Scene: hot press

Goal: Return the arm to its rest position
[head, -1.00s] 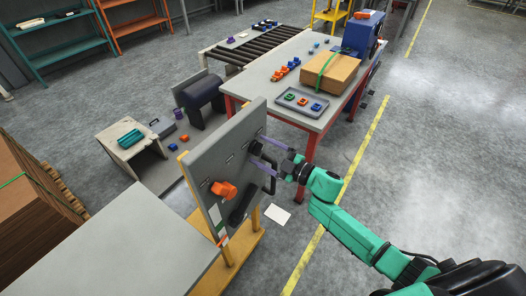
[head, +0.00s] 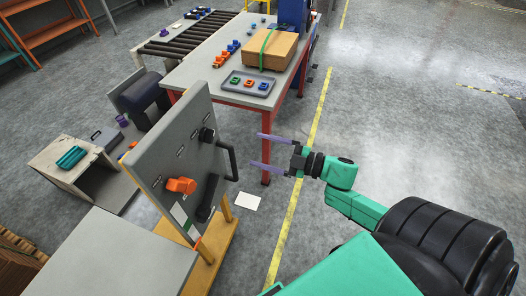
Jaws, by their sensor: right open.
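My right gripper (head: 272,153) is open and empty, its two purple fingers pointing left. It hangs in the air to the right of a grey upright panel (head: 160,130). A gap shows between the fingertips and the black handle (head: 232,162) on the panel's right edge. The panel also carries an orange knob (head: 181,186), a black lever (head: 208,198) and a round black knob (head: 207,134). My green right arm comes in from the lower right and is bent. My left gripper is out of view.
A grey table (head: 125,262) stands at lower left. Behind the panel, a red-legged workbench (head: 190,75) holds a cardboard box (head: 258,50) and a tray (head: 225,84) of small parts. A white sheet (head: 247,201) lies on the floor. The floor on the right is clear.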

